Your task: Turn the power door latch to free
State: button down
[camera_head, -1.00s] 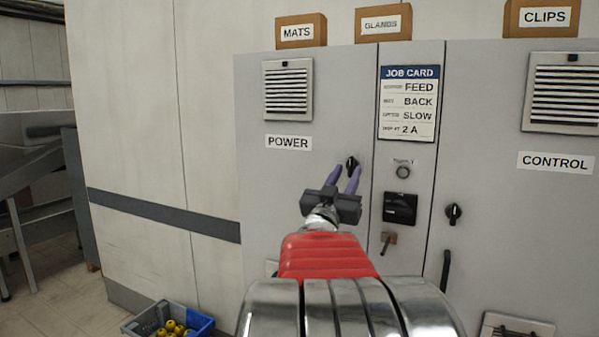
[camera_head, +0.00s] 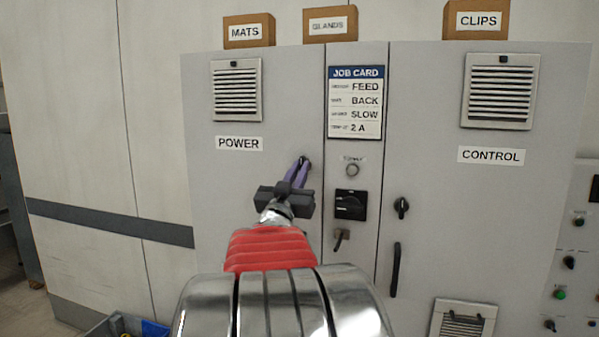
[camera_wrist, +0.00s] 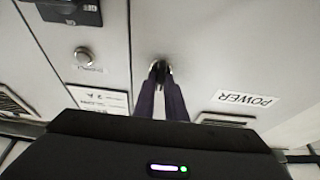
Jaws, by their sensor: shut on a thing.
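The power door (camera_head: 232,185) is the grey left door of the cabinet, marked by the POWER label (camera_head: 239,143). Its small black latch (camera_wrist: 158,66) sits between my fingertips in the wrist view, partly covered by them. My gripper (camera_head: 303,163) reaches up to the latch with its two purple fingers close together. In the wrist view my gripper (camera_wrist: 160,72) is shut on the latch, one finger on each side. The exact angle of the latch is hidden by the fingers.
Right of the latch are a round button (camera_head: 352,170), a black rotary switch (camera_head: 350,205) and a small lever (camera_head: 341,239). The control door (camera_head: 470,230) has its own black latch (camera_head: 401,207) and handle (camera_head: 396,270). A crate (camera_head: 105,326) stands on the floor at lower left.

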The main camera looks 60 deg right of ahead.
dwell(0.3)
jog(key=shift+w+m+g, duration=0.1)
jog(key=shift+m+g, duration=0.3)
jog(key=shift+m, duration=0.2)
jog(key=m+g, duration=0.2)
jog(key=m, duration=0.2)
jog(key=shift+w+m, duration=0.1)
jog(key=shift+m, duration=0.3)
jog(key=shift+w+r+m+g+y, duration=0.1)
jog(key=shift+m+g+y, duration=0.75)
jog(key=shift+m, duration=1.9)
jog(key=shift+s+f+m+g+y, duration=0.1)
jog(key=shift+m+g+y, duration=0.75)
jog(key=shift+m, duration=1.85)
jog(key=shift+w+r+m+g+y, duration=0.1)
jog(key=shift+m+g+y, duration=0.7)
jog(key=shift+m, duration=1.95)
